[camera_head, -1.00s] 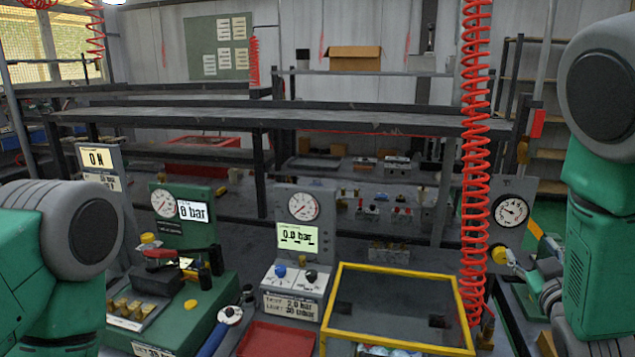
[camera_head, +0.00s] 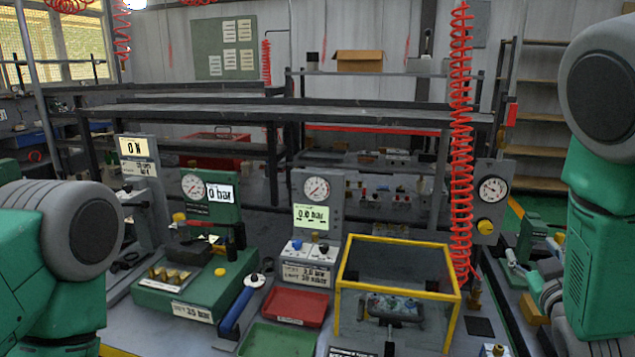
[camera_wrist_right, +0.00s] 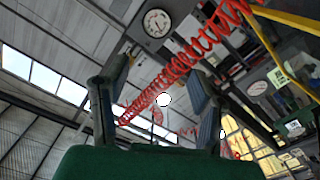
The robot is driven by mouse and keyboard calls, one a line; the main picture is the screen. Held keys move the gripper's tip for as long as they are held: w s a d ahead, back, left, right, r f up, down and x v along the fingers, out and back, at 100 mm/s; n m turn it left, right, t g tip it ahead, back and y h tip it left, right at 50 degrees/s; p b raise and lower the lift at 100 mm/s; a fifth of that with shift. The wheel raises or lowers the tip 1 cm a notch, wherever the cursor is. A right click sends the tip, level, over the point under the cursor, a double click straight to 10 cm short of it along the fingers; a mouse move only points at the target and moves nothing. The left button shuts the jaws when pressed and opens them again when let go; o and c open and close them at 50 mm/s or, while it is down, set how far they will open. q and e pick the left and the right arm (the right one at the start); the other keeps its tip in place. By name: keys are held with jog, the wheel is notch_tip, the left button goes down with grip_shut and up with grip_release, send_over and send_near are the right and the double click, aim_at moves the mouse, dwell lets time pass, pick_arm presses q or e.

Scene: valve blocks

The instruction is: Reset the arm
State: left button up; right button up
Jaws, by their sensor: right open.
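My right arm (camera_head: 598,190) stands at the right edge of the head view, with its lower part near the bench's right side. My right gripper (camera_wrist_right: 160,74) shows in the right wrist view with its two fingers spread apart and nothing between them. Its fingers point up toward the red coiled hose and a round gauge (camera_wrist_right: 157,23) beyond. In the head view its fingertips cannot be made out clearly. My left arm (camera_head: 60,250) fills the lower left of the head view; its gripper is outside the picture.
A yellow-framed bin (camera_head: 343,290) holds a grey valve block (camera_head: 394,308). A green test station (camera_head: 195,295), a grey gauge station (camera_head: 318,225), a red tray (camera_head: 298,307) and a green tray (camera_head: 277,341) stand nearby. A red coiled hose (camera_head: 460,150) hangs beside my right arm.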

jog(key=s+a+f+g+y+b, duration=0.1)
jog(key=s+a+f+g+b, duration=0.3)
jog(key=f, duration=0.6)
jog(key=s+f+m+g+y, duration=0.1)
jog(key=s+f+g, duration=0.1)
jog(key=s+f, duration=0.65)
jog(key=s+a+f+g+b, duration=0.2)
jog(key=s+f+g, duration=0.1)
jog(key=f, duration=0.9)
pick_arm(q)
notch_tip(320, 180, down, 10)
jog(key=b, duration=0.4)
jog(key=shift+s, duration=0.2)
pick_arm(e)
jog(key=s+a+f+g, duration=0.2)
jog(key=s+f, duration=0.2)
jog(key=s, duration=0.3)
jog(key=s+a+f+g+y, duration=0.1)
jog(key=s+a+f+g, duration=0.1)
jog(key=s, duration=0.5)
jog(key=s+a+f+g+y, duration=0.1)
jog(key=s+a+f+g, duration=0.1)
jog(key=s+f, duration=0.4)
jog(key=shift+s+m+g, duration=0.4)
jog(key=shift+s+g, duration=0.4)
jog(key=shift+g, duration=0.1)
jog(key=shift+w+f, duration=0.15)
